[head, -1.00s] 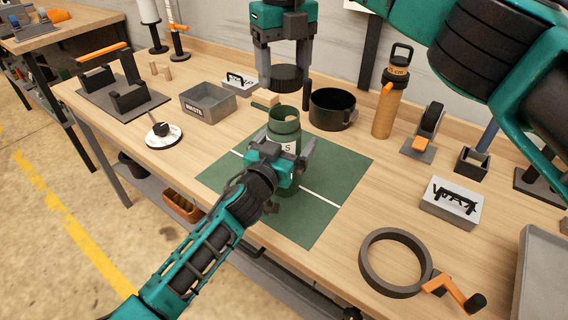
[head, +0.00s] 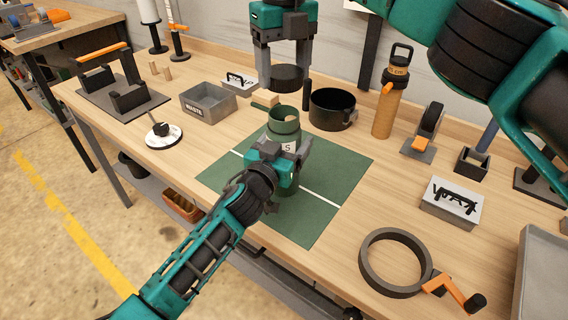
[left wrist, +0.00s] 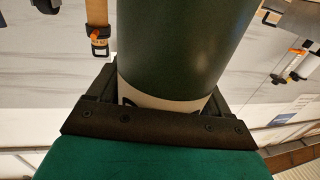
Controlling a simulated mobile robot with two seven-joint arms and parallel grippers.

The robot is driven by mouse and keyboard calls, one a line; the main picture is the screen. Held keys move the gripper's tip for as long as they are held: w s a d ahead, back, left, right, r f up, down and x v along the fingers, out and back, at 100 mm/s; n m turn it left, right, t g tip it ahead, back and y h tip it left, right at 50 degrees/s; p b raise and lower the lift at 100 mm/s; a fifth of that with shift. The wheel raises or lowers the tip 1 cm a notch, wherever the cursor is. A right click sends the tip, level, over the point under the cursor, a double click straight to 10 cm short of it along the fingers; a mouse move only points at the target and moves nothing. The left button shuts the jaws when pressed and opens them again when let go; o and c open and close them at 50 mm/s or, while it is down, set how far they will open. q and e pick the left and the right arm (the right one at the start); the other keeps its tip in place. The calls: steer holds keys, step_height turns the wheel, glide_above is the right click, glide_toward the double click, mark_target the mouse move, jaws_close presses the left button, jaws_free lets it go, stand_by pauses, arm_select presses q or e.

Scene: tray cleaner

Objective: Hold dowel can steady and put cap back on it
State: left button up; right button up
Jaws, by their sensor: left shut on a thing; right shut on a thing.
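The dowel can (head: 284,130) is a dark green open-mouthed can with a white label. It stands upright on the green mat (head: 322,213). My left gripper (head: 288,160) is shut around its body from the front, and the can also fills the left wrist view (left wrist: 172,45). The cap (head: 287,77) is a dark round lid. My right gripper (head: 285,62) is shut on it and holds it above and slightly behind the can's mouth, apart from the rim. The inside of the can is mostly hidden.
A black pot (head: 332,108) stands right of the can. A grey waste bin (head: 209,103) and a small wooden block (head: 265,100) lie left and behind. A grey ring (head: 368,262) is at the front right.

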arm_select(q)
steer(key=shift+c, duration=0.8)
arm_select(e)
steer(key=shift+f, duration=2.5)
steer(key=shift+f, duration=0.1)
steer(key=shift+f, duration=0.8)
steer(key=shift+f, duration=0.55)
